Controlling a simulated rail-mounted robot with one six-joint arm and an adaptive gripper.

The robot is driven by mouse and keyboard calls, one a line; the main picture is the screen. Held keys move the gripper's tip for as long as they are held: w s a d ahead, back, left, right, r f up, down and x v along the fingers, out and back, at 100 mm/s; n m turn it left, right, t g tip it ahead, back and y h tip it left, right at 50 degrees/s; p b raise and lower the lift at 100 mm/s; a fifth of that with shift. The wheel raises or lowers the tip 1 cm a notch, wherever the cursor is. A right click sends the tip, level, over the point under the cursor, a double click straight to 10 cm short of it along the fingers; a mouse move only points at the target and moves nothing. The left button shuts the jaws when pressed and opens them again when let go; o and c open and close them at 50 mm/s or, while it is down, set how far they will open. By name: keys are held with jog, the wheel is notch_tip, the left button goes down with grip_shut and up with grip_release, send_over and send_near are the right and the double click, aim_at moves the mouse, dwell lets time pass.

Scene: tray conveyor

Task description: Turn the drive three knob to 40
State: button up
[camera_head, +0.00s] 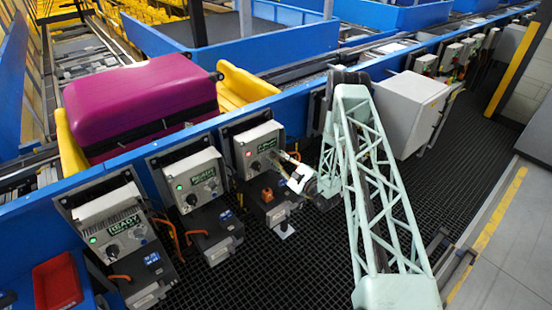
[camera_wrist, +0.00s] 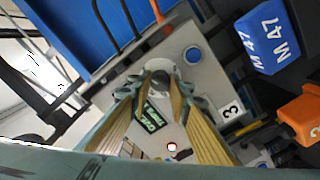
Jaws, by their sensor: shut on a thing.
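The drive three box (camera_head: 257,142) is the rightmost of the three grey drive boxes along the blue rail, with a red lamp lit. In the wrist view its grey face (camera_wrist: 205,80) bears a "3" label (camera_wrist: 231,111), a small display (camera_wrist: 150,117) with green text too small to read, and a lit red lamp (camera_wrist: 171,147). My gripper (camera_head: 277,158) reaches the box from the right. In the wrist view my fingers (camera_wrist: 158,88) are closed around the drive three knob (camera_wrist: 160,67), which is mostly hidden between them. Its pointer and scale cannot be read.
Two other drive boxes, one middle (camera_head: 192,180) and one left (camera_head: 113,222), have green lamps and READY displays. A magenta suitcase (camera_head: 140,100) lies in a yellow tray behind them. An orange block (camera_wrist: 302,114) and a blue M 47 block (camera_wrist: 268,38) sit near the knob.

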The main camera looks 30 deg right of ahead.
jog(key=shift+f+n+b, duration=0.1)
jog(key=shift+n+b, duration=0.35)
jog(key=shift+n, duration=0.05)
jog(key=shift+n+b, duration=0.95)
jog(key=shift+n, duration=0.15)
jog(key=shift+d+f+n+b, duration=0.1)
jog(key=shift+n+b, duration=3.45)
jog(key=shift+n, duration=2.35)
jog(key=shift+f+n+b, duration=0.1)
jog(key=shift+n+b, duration=3.45)
jog(key=shift+n, duration=2.35)
jog(key=shift+r, duration=0.1)
jog(key=o, duration=0.8)
jog(key=shift+o, duration=0.2)
